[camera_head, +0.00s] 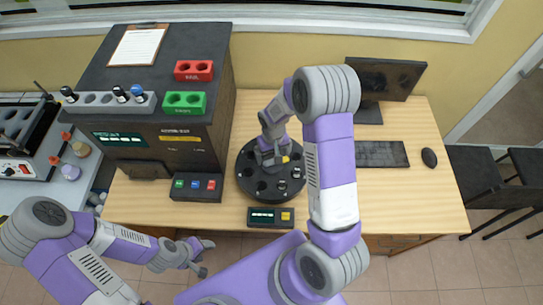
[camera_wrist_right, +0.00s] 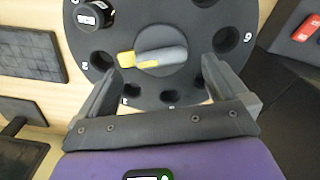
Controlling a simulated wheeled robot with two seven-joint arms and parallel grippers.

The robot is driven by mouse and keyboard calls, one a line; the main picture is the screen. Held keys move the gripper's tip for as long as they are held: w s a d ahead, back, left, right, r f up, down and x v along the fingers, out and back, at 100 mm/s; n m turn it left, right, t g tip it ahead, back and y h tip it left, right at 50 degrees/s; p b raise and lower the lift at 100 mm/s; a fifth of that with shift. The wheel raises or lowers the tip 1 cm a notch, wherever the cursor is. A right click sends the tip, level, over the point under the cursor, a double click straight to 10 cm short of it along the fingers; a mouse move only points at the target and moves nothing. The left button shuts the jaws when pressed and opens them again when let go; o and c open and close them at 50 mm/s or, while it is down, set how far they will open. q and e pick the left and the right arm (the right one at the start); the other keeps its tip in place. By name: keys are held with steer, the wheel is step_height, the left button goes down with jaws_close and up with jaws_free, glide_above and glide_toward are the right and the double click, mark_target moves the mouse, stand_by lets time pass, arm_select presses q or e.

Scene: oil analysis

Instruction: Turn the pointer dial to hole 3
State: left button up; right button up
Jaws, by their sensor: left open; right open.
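The round dark dial (camera_head: 248,181) with holes around its rim sits on the wooden table. In the right wrist view the pointer (camera_wrist_right: 160,57) is a grey bar with a yellow tip (camera_wrist_right: 127,59) at its left end. The tip points towards a hole (camera_wrist_right: 102,61) whose label looks like 2. A label that looks like 3 (camera_wrist_right: 124,101) is lower down. My right gripper (camera_head: 271,155) is over the dial, open, its fingers (camera_wrist_right: 163,72) apart on either side below the pointer. My left gripper (camera_head: 203,258) is open and empty in front of the table.
A black-capped vial (camera_wrist_right: 96,16) stands in the dial. A button box (camera_head: 196,187) is left of the dial and a small display box (camera_head: 270,217) is in front. The large dark machine (camera_head: 155,140) stands left; a keyboard (camera_head: 381,154) and monitor (camera_head: 385,78) are right.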

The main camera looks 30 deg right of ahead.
steer(key=shift+f, duration=1.75)
steer(key=shift+w, duration=0.1)
steer(key=shift+c, duration=0.2)
steer(key=c, duration=1)
